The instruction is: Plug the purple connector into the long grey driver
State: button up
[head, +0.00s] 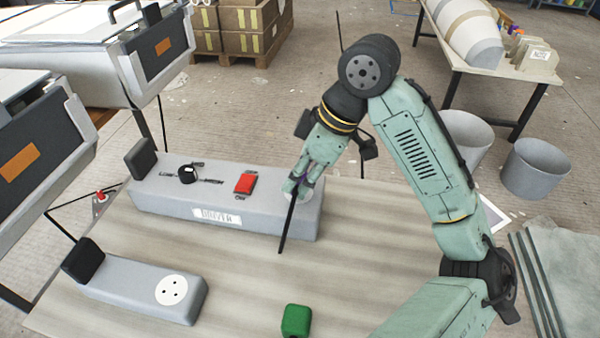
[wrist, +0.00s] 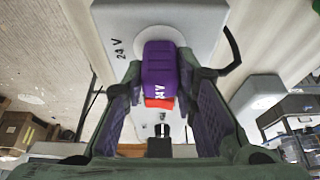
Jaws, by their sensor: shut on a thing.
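The long grey driver (head: 170,190) lies across the back of the table, with a white name label on its front side. In the wrist view, its grey face (wrist: 105,22) is marked 24 V and has a white round socket (wrist: 209,38). My gripper (head: 297,186) is over the driver's right end, pointing down. It is shut on the purple connector (wrist: 165,68), which carries a white 24V mark. The connector overlaps the socket in the wrist view and hides its middle. I cannot tell whether it is in the socket or just above it.
A shorter grey driver (head: 125,285) with a white round socket (head: 171,290) lies at the front left. A green block (head: 296,320) stands at the front. The table between them is clear.

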jog(key=o, duration=1.2)
jog(key=shift+c, duration=0.2)
jog(key=v, duration=1.2)
